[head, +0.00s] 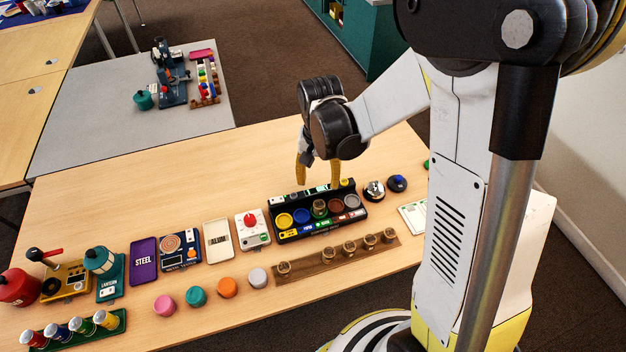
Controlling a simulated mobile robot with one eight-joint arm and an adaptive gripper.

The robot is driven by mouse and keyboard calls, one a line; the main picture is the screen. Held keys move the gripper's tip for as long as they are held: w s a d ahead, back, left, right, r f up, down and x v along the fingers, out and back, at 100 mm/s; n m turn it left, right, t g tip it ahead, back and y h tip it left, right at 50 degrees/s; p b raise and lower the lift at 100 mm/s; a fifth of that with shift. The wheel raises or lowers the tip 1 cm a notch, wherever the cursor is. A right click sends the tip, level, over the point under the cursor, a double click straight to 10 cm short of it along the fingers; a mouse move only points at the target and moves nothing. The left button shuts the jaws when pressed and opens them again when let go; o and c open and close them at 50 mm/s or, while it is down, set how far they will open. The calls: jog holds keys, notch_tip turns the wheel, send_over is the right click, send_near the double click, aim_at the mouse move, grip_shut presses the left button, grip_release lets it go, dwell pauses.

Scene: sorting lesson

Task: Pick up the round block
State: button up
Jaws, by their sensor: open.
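My gripper (318,172) is open, with its yellow fingers apart and pointing down, above or just behind the black sorting tray (324,230). Nothing shows between the fingers. Which thing is the round block is not clear. A small brownish round piece (319,208) is in the tray's middle, below my gripper. Similar knobbed round pieces stand on a brown wooden strip (325,262) in front of the tray. Loose round pieces lie to the left: pink (165,306), teal (196,296), orange (227,287) and grey (257,277).
The wooden table (150,210) is clear behind the row.

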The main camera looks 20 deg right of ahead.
jog(key=b, duration=0.2)
send_over(319, 204)
jog(key=f, duration=0.5)
jog(key=shift+a+f, duration=0.25)
jog(key=shift+a, duration=0.1)
jog(key=f+b, duration=0.1)
jog(key=f, duration=0.1)
jog(key=f+b, duration=0.1)
jog(key=f, duration=0.1)
jog(key=f+b, duration=0.1)
jog(key=f, duration=0.1)
jog(key=shift+d, duration=0.35)
jog(key=shift+s+r, duration=0.1)
jog(key=shift+r, duration=0.1)
jog(key=c, duration=1)
